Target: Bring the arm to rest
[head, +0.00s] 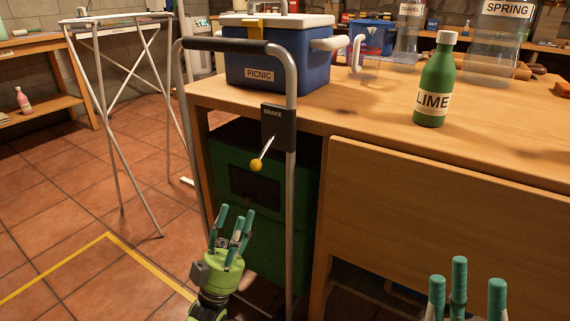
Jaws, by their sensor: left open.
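My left gripper (234,230), green with teal fingertips, points up in the lower middle of the head view. It is open and empty, its fingers apart. The box is fixed to a grey tubular handle frame (291,200). My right gripper (467,288) shows at the bottom right edge, in front of the wooden table's panel. Its teal fingers stand apart with nothing between them; its base is cut off.
A wooden table (340,113) fills the right side. On it stand a blue PICNIC cooler (300,70) and a green LIME bottle (436,75). A green box (245,165) is behind the frame. A folding stand (112,140) is at left. Tiled floor (60,195) at left is clear.

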